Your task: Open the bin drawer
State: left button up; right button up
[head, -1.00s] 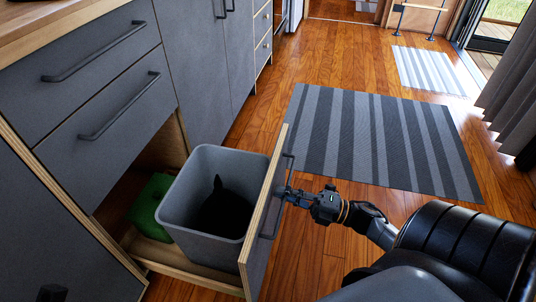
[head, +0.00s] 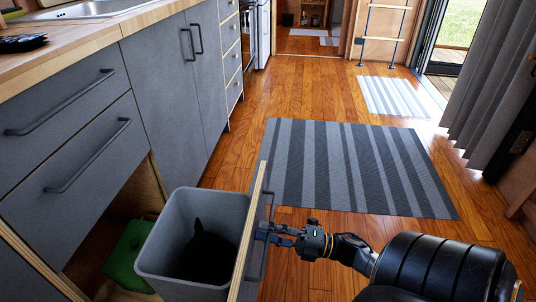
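The bin drawer stands pulled out from the grey cabinet, its front panel (head: 249,235) seen nearly edge-on. A grey bin (head: 178,240) sits inside it, with a dark shape in the bottom. A green thing (head: 127,258) lies behind the bin, inside the cabinet opening. My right gripper (head: 268,233) is at the dark bar handle (head: 269,205) on the outer face of the panel. Its fingers are at the bar; the view is too small to tell if they are closed around it. My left gripper is not in view.
Two closed drawers (head: 75,150) with bar handles are above the opening. A wooden counter (head: 90,38) with a sink runs along the left. A striped rug (head: 350,165) lies on the open wooden floor to the right. A curtain (head: 490,90) hangs at the right.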

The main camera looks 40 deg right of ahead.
jog(key=v, duration=1.2)
